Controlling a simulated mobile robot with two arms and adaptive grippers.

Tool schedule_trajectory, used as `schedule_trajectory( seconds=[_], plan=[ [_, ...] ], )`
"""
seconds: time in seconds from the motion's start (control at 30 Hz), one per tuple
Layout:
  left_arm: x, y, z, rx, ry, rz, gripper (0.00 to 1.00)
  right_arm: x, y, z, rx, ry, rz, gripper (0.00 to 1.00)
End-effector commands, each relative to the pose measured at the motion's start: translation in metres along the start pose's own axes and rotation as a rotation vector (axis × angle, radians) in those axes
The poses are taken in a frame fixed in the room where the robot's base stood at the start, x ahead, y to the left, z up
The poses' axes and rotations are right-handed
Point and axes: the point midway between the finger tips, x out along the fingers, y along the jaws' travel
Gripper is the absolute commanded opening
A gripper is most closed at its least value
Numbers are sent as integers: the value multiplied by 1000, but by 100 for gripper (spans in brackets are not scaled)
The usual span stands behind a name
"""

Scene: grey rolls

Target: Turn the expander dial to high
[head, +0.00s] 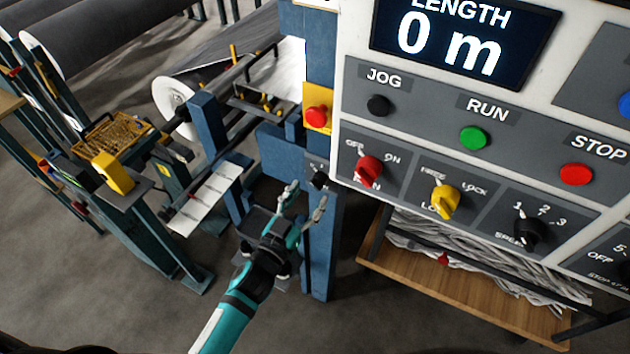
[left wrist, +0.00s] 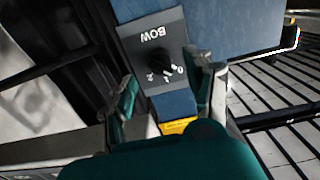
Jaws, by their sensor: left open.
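A small black dial (head: 320,180) sits on a dark plate on the blue post, left of the control panel. In the left wrist view the dial (left wrist: 165,66) shows close up on a grey plate. The plate reads "BOW" upside down, with small marks including 0 and 2. I cannot tell for sure which mark the dial points at. No label reading "expander" or "high" is visible. My left gripper (head: 305,194) is open and empty in front of the dial. In the left wrist view its fingers (left wrist: 166,72) stand either side of the dial, apparently not gripping it. My right gripper is not in view.
The white control panel (head: 337,100) fills the right, with red, yellow and black knobs and several buttons. A red button (head: 316,117) on a yellow box sits above the dial. A wooden shelf (head: 440,290) stands below the panel. Rolls and machine frames stand left.

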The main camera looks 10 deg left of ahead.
Motion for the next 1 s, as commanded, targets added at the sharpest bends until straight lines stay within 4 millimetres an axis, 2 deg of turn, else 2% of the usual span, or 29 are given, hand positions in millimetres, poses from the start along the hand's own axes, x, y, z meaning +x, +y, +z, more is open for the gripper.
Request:
schedule_trajectory(
  seconds=[0.1, 0.23, 0.4, 0.63, 1.0],
  plan=[
    [21, 0, -2, 1, 1, 0, 54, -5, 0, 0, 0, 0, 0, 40],
    [34, 0, 0, 0, -1, 0, 54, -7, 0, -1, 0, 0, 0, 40],
    [41, 0, 0, 1, -1, 0, 54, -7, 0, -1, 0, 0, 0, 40],
    [41, 0, 0, 1, -1, 0, 54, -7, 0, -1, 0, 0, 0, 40],
    [41, 0, 0, 1, -1, 0, 6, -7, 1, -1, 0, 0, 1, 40]
  ],
)
